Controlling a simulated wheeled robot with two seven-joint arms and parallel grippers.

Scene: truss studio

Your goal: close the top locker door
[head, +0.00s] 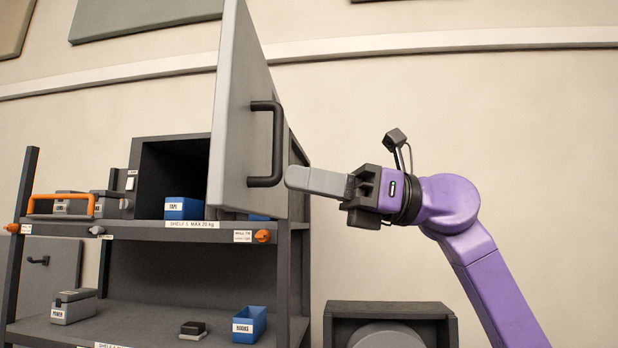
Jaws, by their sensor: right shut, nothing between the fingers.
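The top locker door (236,130) is a grey panel standing open, swung out toward me and seen at a steep angle. It has a black bar handle (279,145) on its right-hand face. Behind it the dark open locker (150,160) shows its inside at the left of the door. My right gripper (290,178) is shut and empty, its fingers pointing left close to the lower end of the handle. I cannot tell whether the fingertips touch the handle or the door. My left gripper is not in view.
A blue TAPE bin (184,208) stands in the locker opening. The shelf rack (150,230) also carries an orange handle (61,197), a grey POWER box (74,306) and a blue HOOKS bin (249,324). A dark box (390,312) stands at the lower right.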

